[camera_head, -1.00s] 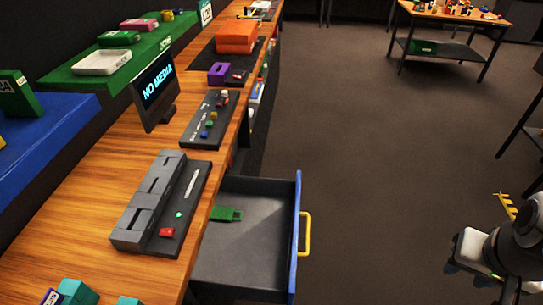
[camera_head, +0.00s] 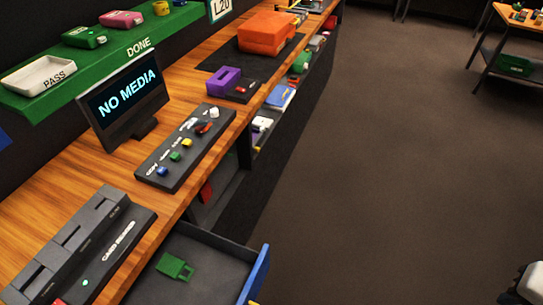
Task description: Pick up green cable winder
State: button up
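No thing in view can be told for certain as the green cable winder. A small flat green piece with a notched end (camera_head: 175,266) lies in the open grey drawer (camera_head: 215,262) at the bottom. A green rounded object (camera_head: 84,38) stands on the green shelf at the upper left. Another green object (camera_head: 300,62) shows among items under the counter, too small to make out. My gripper is outside the frame; only a white and dark part of my arm shows at the lower right edge.
A card reader (camera_head: 98,255), a button panel (camera_head: 186,148) and a "NO MEDIA" screen (camera_head: 128,98) stand on the wooden counter. A purple block (camera_head: 224,80) and orange case (camera_head: 268,33) sit farther back. Open floor (camera_head: 400,170) lies to the right.

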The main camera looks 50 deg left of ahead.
aim_at(170, 266)
jog(key=z, duration=0.1)
jog(key=i, duration=1.65)
jog(key=u, duration=4.5)
jog(key=i, duration=1)
